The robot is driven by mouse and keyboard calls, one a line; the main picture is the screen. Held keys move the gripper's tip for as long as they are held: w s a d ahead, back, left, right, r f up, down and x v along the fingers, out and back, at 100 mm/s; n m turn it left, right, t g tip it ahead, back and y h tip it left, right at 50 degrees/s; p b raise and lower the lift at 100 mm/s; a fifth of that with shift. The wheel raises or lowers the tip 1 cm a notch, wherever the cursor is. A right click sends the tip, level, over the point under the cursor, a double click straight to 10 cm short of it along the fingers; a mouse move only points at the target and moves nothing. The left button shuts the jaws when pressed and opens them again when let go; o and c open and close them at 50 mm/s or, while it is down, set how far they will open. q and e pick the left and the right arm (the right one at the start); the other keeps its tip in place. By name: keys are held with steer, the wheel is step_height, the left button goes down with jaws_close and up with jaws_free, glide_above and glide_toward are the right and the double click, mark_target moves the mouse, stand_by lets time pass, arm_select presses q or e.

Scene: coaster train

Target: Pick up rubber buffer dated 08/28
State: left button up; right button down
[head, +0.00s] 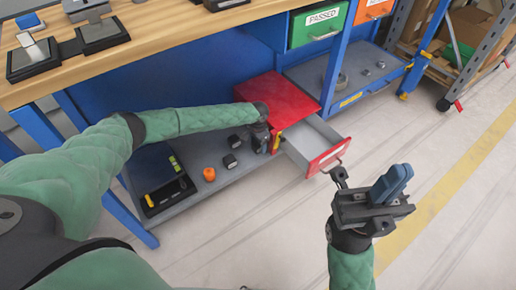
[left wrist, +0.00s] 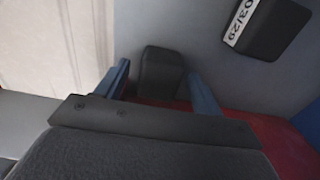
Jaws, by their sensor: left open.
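Small black rubber buffers stand on the grey lower shelf, one (head: 234,141) and another (head: 230,162) left of my left gripper (head: 262,142). In the left wrist view, a dark block (left wrist: 162,72) stands between the two blue fingers of my open left gripper (left wrist: 160,88). Gaps show beside it, and no date shows on its visible face. Another black buffer (left wrist: 272,22) at the upper right has a white label reading 03/29. No label reading 08/28 is legible. My right gripper (head: 391,184) is over the floor, its blue fingers together with nothing visible between them.
A red cabinet (head: 283,92) with an open drawer (head: 325,150) stands right beside my left gripper. An orange object (head: 209,174) and a black tray (head: 150,211) are further left on the shelf. The wooden worktop (head: 165,48) overhangs the shelf.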

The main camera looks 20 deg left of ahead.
arm_select(q)
steer(key=shift+c, duration=0.5)
steer(key=c, duration=1.1)
steer(key=shift+o, duration=0.2)
